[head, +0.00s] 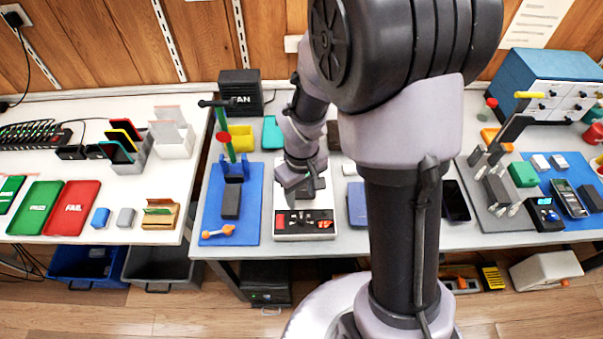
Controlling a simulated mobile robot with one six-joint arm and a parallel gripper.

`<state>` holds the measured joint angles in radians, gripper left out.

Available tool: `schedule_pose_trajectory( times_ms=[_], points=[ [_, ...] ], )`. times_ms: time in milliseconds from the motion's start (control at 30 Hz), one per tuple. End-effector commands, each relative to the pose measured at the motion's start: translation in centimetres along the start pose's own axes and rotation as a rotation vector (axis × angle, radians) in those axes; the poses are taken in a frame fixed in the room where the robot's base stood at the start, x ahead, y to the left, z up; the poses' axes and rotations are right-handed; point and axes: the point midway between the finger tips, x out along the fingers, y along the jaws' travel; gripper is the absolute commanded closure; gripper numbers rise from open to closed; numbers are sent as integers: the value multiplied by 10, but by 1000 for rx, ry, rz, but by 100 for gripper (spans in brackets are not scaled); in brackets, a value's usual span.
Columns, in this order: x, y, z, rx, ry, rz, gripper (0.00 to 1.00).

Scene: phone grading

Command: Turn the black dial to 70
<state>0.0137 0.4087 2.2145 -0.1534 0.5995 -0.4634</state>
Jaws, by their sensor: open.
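A white-edged control box with a dark panel (305,224) lies at the front edge of the middle table; small red and black parts show on its top. A black dial is too small to make out for certain there, and its setting cannot be read. My gripper (302,192) points down just behind and above this panel, close to a grey block-like part. The gripper is open and seems empty; its fingertips are small and partly merge with the dark shapes behind them. My arm hides part of the table to the right.
A blue mat (212,232) with a green-handled clamp stand and an orange piece lies to the left. A dark blue case (357,204) lies to the right. A black box labelled FAN (240,92) stands behind. Green and red trays (75,209) lie on the left table.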

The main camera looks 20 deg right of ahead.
Motion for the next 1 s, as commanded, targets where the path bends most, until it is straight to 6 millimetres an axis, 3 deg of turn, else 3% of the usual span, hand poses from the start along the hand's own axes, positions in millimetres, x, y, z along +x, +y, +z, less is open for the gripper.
schedule_pose_trajectory(
  times_ms=[33, 100, 233, 767, 867, 1000],
  points=[
    [-20, 0, -1, 0, 4, 1, 53],
    [-35, 0, -1, 0, 3, 1, 53],
    [-52, 0, 0, 0, 0, 0, 53],
    [-57, 0, 0, 5, 4, 0, 53],
    [-84, -6, 5, 80, 68, 2, 53],
    [-149, -30, 38, 318, 251, -32, 53]
  ],
)
